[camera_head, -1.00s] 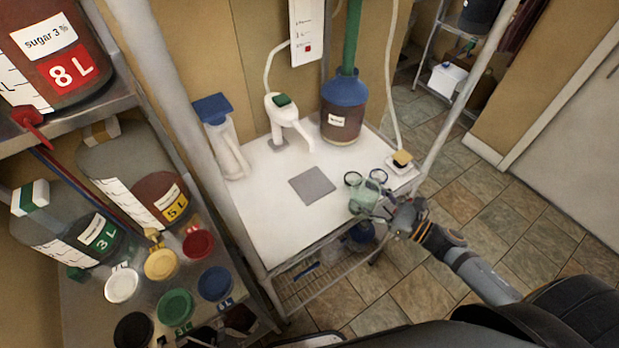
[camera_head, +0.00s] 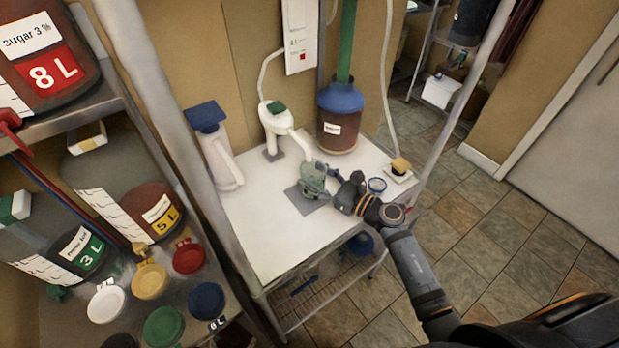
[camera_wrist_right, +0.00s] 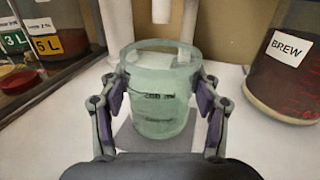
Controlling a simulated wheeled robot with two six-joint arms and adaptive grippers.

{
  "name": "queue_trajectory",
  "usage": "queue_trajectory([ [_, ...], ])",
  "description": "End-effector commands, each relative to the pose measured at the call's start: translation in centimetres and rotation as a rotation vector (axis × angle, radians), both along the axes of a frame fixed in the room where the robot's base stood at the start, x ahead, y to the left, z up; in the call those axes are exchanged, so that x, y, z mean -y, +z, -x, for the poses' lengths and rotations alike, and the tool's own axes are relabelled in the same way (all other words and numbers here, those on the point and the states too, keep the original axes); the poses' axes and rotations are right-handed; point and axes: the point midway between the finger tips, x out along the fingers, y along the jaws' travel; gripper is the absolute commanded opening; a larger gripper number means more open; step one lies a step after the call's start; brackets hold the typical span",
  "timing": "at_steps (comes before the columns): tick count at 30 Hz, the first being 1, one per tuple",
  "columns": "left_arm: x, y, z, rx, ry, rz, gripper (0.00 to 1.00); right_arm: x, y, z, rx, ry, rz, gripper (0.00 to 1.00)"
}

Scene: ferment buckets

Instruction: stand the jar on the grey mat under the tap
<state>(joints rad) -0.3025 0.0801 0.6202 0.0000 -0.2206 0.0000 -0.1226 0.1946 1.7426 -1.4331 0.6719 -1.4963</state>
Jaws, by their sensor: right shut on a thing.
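The green glass jar (camera_head: 312,179) is upright over the grey mat (camera_head: 308,203) on the white table, in the head view. I cannot tell whether its base touches the mat. My right gripper (camera_head: 335,184) is shut on the jar from the right side. In the right wrist view the jar (camera_wrist_right: 158,92) stands between the two fingers (camera_wrist_right: 160,108), with the mat (camera_wrist_right: 150,142) beneath it. The white tap (camera_head: 276,118) is just behind the jar, its spout pointing toward it. My left gripper is not in view.
A white stand with a blue top (camera_head: 218,147) is at the table's left. Bare table lies in front of the mat.

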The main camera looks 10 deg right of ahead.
Motion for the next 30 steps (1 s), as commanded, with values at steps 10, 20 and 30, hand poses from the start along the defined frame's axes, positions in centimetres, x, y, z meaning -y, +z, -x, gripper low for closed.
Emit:
queue_trajectory([
  [10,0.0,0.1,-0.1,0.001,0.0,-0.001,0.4,-1.4,-0.2,-1.6,0.001,-0.001,-0.001,0.2],
  [20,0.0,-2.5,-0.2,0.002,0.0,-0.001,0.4,-1.2,-3.6,-1.4,0.001,0.0,0.002,0.2],
  [30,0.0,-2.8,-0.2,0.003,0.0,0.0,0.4,-1.2,-3.9,-1.4,0.0,-0.001,0.003,0.81],
])
